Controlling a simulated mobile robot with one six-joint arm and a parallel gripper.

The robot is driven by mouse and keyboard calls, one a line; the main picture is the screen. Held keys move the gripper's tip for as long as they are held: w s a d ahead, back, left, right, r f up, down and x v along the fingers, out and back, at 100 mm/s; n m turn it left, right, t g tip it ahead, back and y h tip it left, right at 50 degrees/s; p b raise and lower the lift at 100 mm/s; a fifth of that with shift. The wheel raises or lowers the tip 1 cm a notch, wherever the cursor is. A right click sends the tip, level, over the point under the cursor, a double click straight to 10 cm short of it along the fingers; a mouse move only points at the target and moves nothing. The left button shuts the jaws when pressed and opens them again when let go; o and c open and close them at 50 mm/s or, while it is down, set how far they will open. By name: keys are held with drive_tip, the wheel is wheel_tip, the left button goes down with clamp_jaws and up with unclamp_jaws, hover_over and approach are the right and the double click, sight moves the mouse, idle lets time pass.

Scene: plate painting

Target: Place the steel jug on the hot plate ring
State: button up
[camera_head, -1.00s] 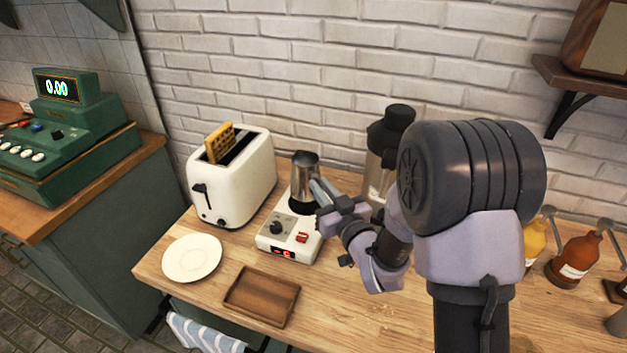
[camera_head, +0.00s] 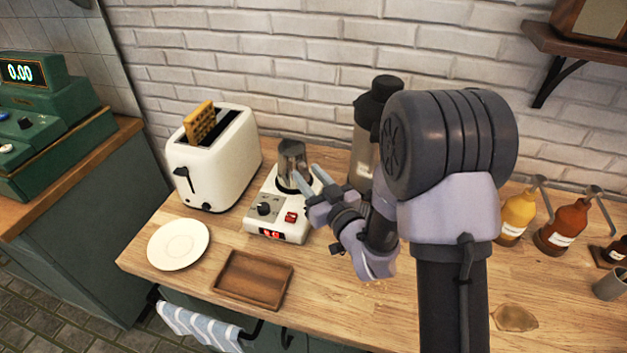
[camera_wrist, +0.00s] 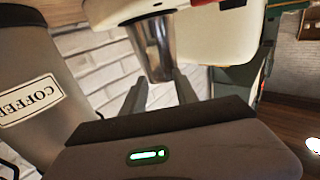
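The steel jug (camera_head: 292,160) stands upright on the dark round ring (camera_head: 284,188) of the white hot plate (camera_head: 262,220), in the head view. It also shows in the wrist view, where the jug (camera_wrist: 153,48) lies just beyond my fingertips. My gripper (camera_head: 309,175) is at the jug's right front side, with its two fingers spread and nothing between them. In the wrist view, my gripper (camera_wrist: 158,82) has a clear gap between its fingers. Part of the ring is hidden by the jug.
A white toaster (camera_head: 215,165) with a waffle stands left of the hot plate. A coffee flask (camera_head: 365,140) stands close behind my wrist. A plate (camera_head: 178,244) and a wooden tray (camera_head: 252,280) lie in front. Sauce bottles (camera_head: 562,228) are at the right.

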drive_tip(key=p+v, duration=0.9)
drive_tip(key=v, duration=0.3)
drive_tip(key=shift+r, duration=0.1)
